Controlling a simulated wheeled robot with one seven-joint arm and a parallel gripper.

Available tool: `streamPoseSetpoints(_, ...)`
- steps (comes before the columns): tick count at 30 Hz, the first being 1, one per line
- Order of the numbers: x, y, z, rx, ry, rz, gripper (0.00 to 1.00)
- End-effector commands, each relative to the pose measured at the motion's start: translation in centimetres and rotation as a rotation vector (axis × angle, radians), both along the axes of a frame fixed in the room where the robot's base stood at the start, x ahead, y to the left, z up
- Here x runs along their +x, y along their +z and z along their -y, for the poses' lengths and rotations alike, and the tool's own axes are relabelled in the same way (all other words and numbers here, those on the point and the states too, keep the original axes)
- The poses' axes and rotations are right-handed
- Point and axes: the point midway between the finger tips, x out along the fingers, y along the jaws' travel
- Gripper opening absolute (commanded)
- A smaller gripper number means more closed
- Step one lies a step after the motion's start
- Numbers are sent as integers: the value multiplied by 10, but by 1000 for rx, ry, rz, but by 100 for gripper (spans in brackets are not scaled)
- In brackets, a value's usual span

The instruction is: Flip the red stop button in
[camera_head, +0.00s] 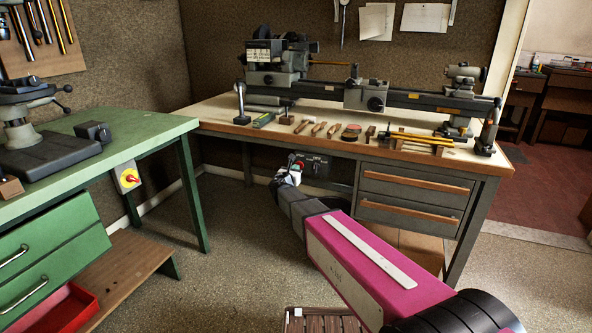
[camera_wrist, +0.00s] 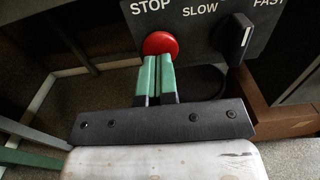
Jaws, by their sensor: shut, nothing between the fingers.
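The red stop button (camera_wrist: 160,43) is a round knob on a dark panel (camera_wrist: 200,20) under the word STOP in the wrist view. My gripper (camera_wrist: 158,58) is shut with nothing between its green-tipped fingers. Its tips overlap the lower edge of the button in the picture; I cannot tell whether they touch it. In the head view the panel (camera_head: 318,167) hangs under the front of the wooden-topped bench, and a bit of the red button (camera_head: 300,164) shows just beyond my gripper (camera_head: 294,160).
A black selector knob (camera_wrist: 237,36) sits right of the button, between SLOW and FAST. The lathe bench (camera_head: 340,142) has drawers (camera_head: 410,190) right of the panel. A green bench (camera_head: 95,135) stands at left with a red-and-yellow switch (camera_head: 129,178). Floor between the benches is open.

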Motion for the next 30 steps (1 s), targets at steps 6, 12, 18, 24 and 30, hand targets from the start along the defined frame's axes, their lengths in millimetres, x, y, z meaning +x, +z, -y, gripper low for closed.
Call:
streamPoseSetpoints(6,-52,1,-14,2,4,-2,0)
streamPoseSetpoints(12,-87,1,-26,2,3,-2,0)
streamPoseSetpoints(18,-106,0,-34,2,3,-3,0)
streamPoseSetpoints(24,-110,0,-36,2,2,-3,0)
streamPoseSetpoints(30,-110,0,-36,2,2,-3,0)
